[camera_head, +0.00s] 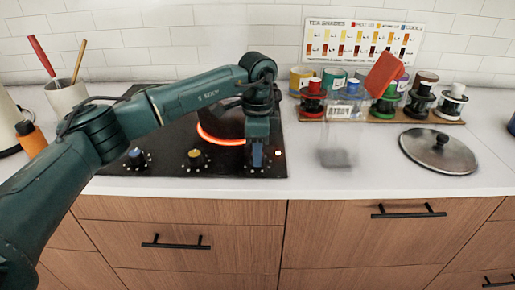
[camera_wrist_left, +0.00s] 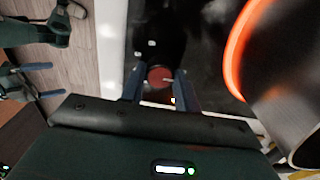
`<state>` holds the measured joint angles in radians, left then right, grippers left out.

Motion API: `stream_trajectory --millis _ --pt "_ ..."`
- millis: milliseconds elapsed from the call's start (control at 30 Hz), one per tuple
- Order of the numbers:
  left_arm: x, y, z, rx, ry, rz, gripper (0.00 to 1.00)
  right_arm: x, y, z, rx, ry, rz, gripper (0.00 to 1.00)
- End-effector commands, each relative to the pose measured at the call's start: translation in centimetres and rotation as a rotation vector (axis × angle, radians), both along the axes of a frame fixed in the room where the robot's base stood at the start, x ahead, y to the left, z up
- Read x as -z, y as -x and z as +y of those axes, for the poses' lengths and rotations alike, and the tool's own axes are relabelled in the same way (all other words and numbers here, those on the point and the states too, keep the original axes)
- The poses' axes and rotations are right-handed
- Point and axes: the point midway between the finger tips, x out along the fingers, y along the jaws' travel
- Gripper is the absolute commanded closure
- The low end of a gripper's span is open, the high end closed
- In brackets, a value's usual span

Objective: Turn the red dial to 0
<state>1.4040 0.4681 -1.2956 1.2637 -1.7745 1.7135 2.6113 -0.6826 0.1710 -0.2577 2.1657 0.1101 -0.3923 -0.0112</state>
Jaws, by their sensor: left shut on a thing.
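The red dial (camera_wrist_left: 159,79) shows in the left wrist view, between the two fingertips of my left gripper (camera_wrist_left: 158,88). The gripper is shut on it. In the head view my left gripper (camera_head: 257,155) points down at the right front of the black cooktop (camera_head: 170,170) and hides the dial. The number the dial points at cannot be read. A blue dial (camera_head: 136,157) and a yellow dial (camera_head: 194,157) stand farther left along the cooktop's front.
A ring on the cooktop glows red-orange (camera_head: 222,140), with a dark pan on it. A rack of dispensers (camera_head: 380,115) stands at the back right, a round lid (camera_head: 438,150) in front. A blurred grey patch (camera_head: 337,158) shows on the white counter. A utensil crock (camera_head: 66,98) stands left.

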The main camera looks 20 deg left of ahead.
Motion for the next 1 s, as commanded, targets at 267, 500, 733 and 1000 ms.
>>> stream_trajectory --millis 267,500,733,1000 --pt "-0.15 -0.09 0.05 -0.019 0.000 -0.004 0.92 -0.06 -0.06 0.01 -0.001 0.001 -0.002 0.06" --pt "-0.15 -0.09 0.05 -0.019 0.001 -0.003 0.68 -0.04 -0.07 0.01 -0.001 0.001 -0.002 0.06" --pt "-0.08 -0.05 0.04 -0.017 0.000 -0.002 0.49 -0.03 -0.07 0.01 -0.001 0.001 -0.002 0.06" --pt "-0.10 -0.02 0.01 -0.015 0.000 -0.001 0.47 -0.02 -0.07 -0.01 -0.001 0.001 -0.002 0.06"
